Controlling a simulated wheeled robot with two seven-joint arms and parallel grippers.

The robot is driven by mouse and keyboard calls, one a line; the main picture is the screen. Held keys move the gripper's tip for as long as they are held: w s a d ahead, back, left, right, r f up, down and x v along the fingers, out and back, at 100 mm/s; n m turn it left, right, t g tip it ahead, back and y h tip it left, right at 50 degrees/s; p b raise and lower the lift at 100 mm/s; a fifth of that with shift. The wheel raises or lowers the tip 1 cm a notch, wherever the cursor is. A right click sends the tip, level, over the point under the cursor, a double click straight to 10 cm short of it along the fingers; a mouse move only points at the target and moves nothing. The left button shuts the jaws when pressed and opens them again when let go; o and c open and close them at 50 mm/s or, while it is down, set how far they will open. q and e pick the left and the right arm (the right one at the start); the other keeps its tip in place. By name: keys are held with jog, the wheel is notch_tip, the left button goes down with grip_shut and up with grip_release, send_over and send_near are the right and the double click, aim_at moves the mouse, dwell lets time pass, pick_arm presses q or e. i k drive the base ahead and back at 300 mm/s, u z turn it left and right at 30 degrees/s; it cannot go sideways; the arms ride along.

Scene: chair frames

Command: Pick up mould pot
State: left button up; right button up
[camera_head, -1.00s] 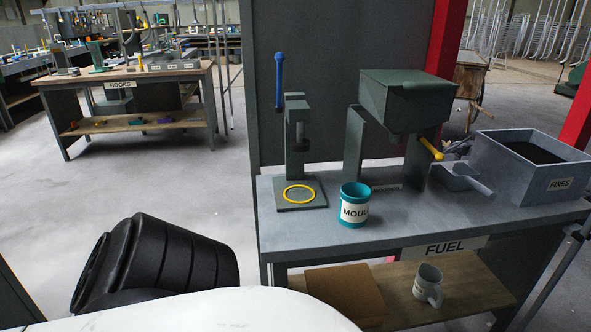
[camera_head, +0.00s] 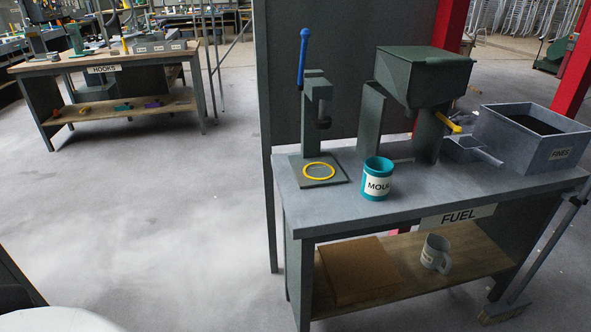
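The mould pot (camera_head: 377,179) is a teal cylinder with a white label that starts "MOUL". It stands upright on the grey fuel bench (camera_head: 310,226), near its front edge, to the right of a small press (camera_head: 316,130) with a yellow ring (camera_head: 319,171) on its base plate. Neither of my grippers shows in the head view. Nothing is seen touching the pot.
Behind the pot stands a dark green hopper (camera_head: 423,75) with a yellow handle. A grey "FINES" bin (camera_head: 536,147) with a scoop (camera_head: 474,150) is at the right. The lower shelf holds a mug (camera_head: 435,253) and a brown box (camera_head: 356,271). Floor at left is clear.

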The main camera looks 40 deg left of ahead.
aim_at(378, 172)
jog(key=u, duration=1.05)
jog(key=i, duration=0.4)
